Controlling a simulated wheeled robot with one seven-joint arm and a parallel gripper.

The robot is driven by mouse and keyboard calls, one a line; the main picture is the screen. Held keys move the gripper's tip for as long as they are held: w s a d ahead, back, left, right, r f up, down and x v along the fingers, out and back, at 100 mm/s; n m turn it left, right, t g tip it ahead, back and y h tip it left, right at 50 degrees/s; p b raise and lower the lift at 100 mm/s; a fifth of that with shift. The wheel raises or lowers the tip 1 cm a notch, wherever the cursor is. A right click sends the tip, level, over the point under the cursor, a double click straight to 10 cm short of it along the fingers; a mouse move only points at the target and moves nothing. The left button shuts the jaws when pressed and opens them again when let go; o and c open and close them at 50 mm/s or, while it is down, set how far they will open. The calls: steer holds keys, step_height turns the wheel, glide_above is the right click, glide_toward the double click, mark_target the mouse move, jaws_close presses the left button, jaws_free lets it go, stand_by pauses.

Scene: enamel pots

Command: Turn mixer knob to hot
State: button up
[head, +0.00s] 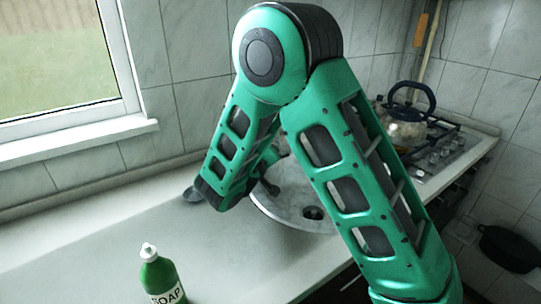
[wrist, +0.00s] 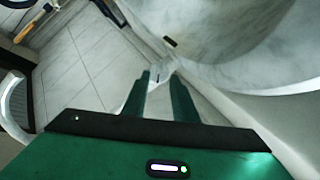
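My gripper (wrist: 160,76) shows in the wrist view with its two dark green fingers apart, so it is open. A small pale, shiny shape (wrist: 164,68) lies at and beyond the fingertips; it may be part of the mixer, but I cannot make out a knob, its position, or any contact. In the head view my folded arm covers part of the round metal sink (head: 285,200) and the area behind it. A dark piece shows beside the arm's lower end, and I cannot tell whether it is finger or tap.
A green soap bottle (head: 160,278) stands on the counter at the front left. A kettle (head: 404,128) stands on the hob (head: 440,152) at the right. The counter left of the sink is mostly clear.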

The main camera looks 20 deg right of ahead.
steer(key=v, duration=0.7)
steer(key=shift+s+a, duration=0.2)
steer(key=shift+s, duration=0.1)
steer(key=shift+r, duration=0.1)
